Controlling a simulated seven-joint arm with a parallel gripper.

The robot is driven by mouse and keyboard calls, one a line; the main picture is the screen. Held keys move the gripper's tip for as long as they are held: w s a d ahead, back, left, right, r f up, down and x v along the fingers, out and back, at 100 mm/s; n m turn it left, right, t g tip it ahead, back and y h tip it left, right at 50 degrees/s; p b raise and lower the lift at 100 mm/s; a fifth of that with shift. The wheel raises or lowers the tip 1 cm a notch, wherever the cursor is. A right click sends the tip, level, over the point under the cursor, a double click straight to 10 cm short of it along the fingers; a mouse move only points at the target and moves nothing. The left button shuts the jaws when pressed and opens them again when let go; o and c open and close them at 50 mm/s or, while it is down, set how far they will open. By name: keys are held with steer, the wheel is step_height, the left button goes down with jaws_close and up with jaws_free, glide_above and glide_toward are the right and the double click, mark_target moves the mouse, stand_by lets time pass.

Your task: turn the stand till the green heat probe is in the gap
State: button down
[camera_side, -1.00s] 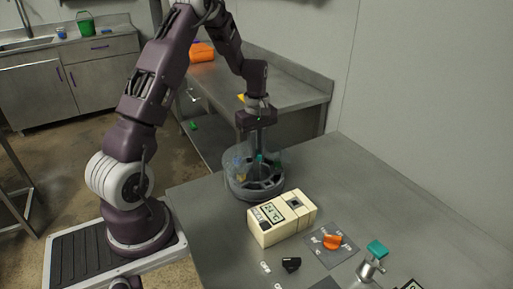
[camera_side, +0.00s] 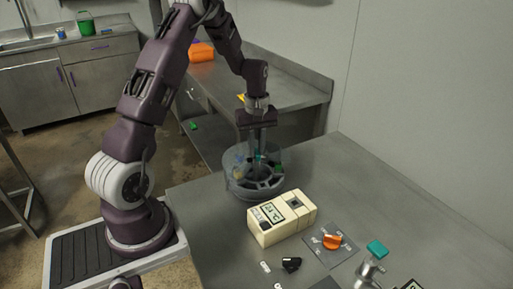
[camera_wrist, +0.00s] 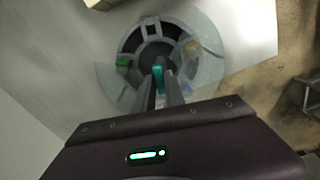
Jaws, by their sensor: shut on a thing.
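The stand (camera_side: 243,190) is a round grey carousel with open slots, on the metal table. A see-through screen surrounds it; I cannot make out its gap clearly. The green heat probe (camera_side: 278,168) sits at the stand's right side in the side view and at its left in the wrist view (camera_wrist: 123,64). My gripper (camera_side: 259,150) points down over the stand's middle, shut on a teal handle (camera_wrist: 158,77) at the hub. The fingers partly hide the hub.
A cream temperature box (camera_side: 283,218) stands close in front of the stand. An orange dial (camera_side: 332,241), a black knob (camera_side: 291,264) and a teal-topped fitting (camera_side: 376,249) are farther forward. The table to the right of the stand is clear.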

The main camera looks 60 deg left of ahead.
steer(key=shift+r+m, duration=0.1)
steer(key=shift+m, duration=5.2)
steer(key=shift+m, duration=0.6)
steer(key=c, duration=1.4)
jaws_free()
step_height(320, 180, up, 7)
steer(key=shift+r, duration=0.1)
